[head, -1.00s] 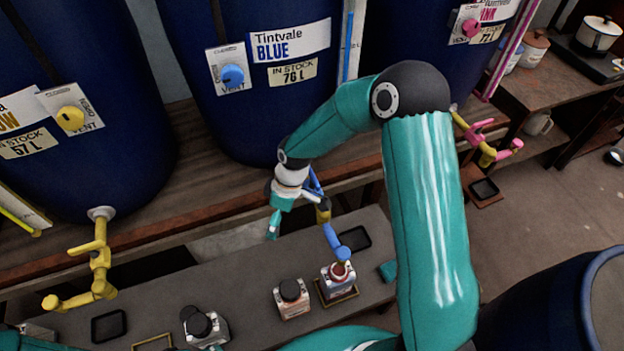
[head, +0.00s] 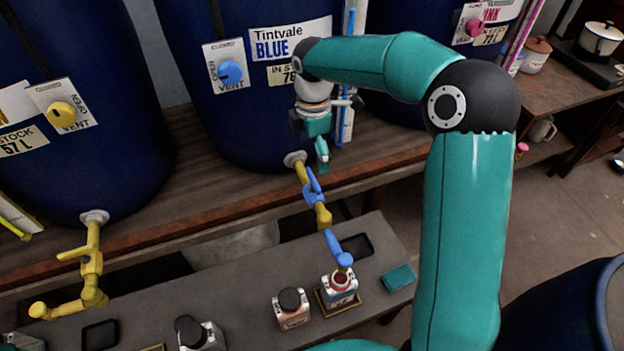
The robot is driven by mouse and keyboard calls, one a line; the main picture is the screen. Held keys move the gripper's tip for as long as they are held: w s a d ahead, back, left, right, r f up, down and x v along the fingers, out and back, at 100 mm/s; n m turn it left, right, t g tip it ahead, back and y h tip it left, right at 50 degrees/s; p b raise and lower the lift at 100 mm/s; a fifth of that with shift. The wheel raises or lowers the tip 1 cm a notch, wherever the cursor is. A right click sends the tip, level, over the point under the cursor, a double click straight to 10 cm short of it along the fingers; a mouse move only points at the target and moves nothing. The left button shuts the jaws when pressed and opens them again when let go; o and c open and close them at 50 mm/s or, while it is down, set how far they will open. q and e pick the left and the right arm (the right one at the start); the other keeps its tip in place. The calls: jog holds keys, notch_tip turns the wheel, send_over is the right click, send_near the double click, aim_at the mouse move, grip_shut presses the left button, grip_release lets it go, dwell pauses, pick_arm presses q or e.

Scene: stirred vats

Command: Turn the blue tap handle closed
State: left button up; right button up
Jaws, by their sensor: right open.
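The blue tap is a yellow-brown pipe (head: 322,214) that comes out low on the front of the blue vat (head: 230,120). Its blue handle (head: 313,186) lies slanted, roughly along the pipe. Liquid flow cannot be made out. My right gripper (head: 321,155) is open, with its fingers pointing down. It is above and slightly right of the handle, in front of the vat, and appears apart from the handle. My left gripper is out of view.
A yellow tap (head: 92,265) stands at left. A blue vent knob (head: 231,72) sits on the vat. A teal block (head: 399,278) and a dark tray (head: 354,246) lie right of the spout.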

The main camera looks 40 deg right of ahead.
aim_at(313, 178)
notch_tip(313, 178, down, 10)
jog(key=shift+r, duration=0.1)
dwell(0.4)
jog(key=c, duration=0.9)
